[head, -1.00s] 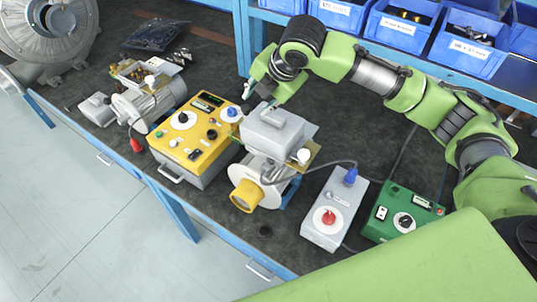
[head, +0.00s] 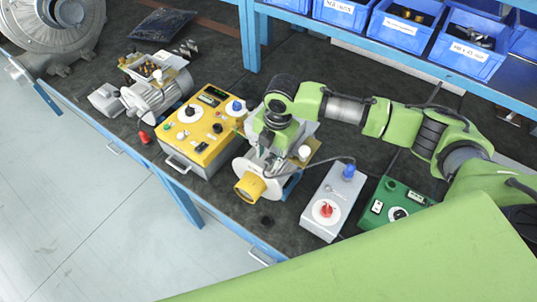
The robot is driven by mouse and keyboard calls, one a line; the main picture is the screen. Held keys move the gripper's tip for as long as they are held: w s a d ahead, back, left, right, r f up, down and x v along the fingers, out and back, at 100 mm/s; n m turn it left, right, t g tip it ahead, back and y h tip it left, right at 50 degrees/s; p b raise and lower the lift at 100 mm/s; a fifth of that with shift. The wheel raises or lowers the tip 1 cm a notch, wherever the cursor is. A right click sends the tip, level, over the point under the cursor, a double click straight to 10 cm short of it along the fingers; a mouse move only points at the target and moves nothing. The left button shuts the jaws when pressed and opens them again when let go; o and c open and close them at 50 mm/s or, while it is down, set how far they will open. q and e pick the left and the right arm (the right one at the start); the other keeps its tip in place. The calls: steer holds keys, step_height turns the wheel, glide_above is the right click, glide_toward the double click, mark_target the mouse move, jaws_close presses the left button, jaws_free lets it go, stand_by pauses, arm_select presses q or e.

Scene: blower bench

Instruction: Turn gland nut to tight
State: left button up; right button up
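The motor under test stands at the bench's front edge, with a yellow shaft cover (head: 249,187) facing front. My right gripper (head: 268,160) points down over the front of the motor's grey terminal box and hides much of it. A grey cable (head: 325,162) runs from the motor's front to a blue plug (head: 348,171) on the grey switch box. The gland nut is not clearly seen; the cable's entry lies close to my fingertips. I cannot tell whether the fingers touch it or how far they are open. My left gripper is not in view.
A yellow tester (head: 203,128) stands left of the motor. The grey switch box (head: 334,202) with a red knob and a green box (head: 396,203) stand to the right. A second motor (head: 155,92) is farther left. Blue bins (head: 398,27) line the back shelf.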

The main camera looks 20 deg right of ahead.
mark_target(271, 163)
steer(key=shift+w+a+f, duration=0.1)
steer(key=shift+w+f, duration=0.05)
steer(key=shift+f, duration=0.95)
jaws_close()
steer(key=shift+s+d+f+t+y, duration=0.1)
steer(key=shift+s+d+t+y, duration=0.05)
steer(key=shift+t+y, duration=0.3)
steer(key=shift+s+d+f+t+y, duration=0.1)
steer(key=shift+s+t+y, duration=0.05)
steer(key=shift+t+y, duration=0.25)
steer(key=shift+s+d+f+t+y+b, duration=0.1)
steer(key=shift+f+t+y+b, duration=0.1)
steer(key=shift+t+y+b, duration=0.45)
steer(key=t+y+b, duration=0.1)
steer(key=t+b, duration=0.1)
steer(key=b, duration=0.3)
steer(key=f+t+y+b, duration=0.1)
steer(key=t+y+b, duration=0.1)
steer(key=b, duration=0.3)
steer(key=t+y+b, duration=0.1)
steer(key=t+b, duration=0.1)
steer(key=b, duration=0.3)
steer(key=shift+s+d+f+t+y+b, duration=0.2)
steer(key=shift+s+t+y+b, duration=0.15)
steer(key=shift+t+y, duration=0.05)
steer(key=shift+r+t+y+b, duration=0.3)
steer(key=shift+t+b, duration=0.1)
steer(key=shift+b, duration=0.55)
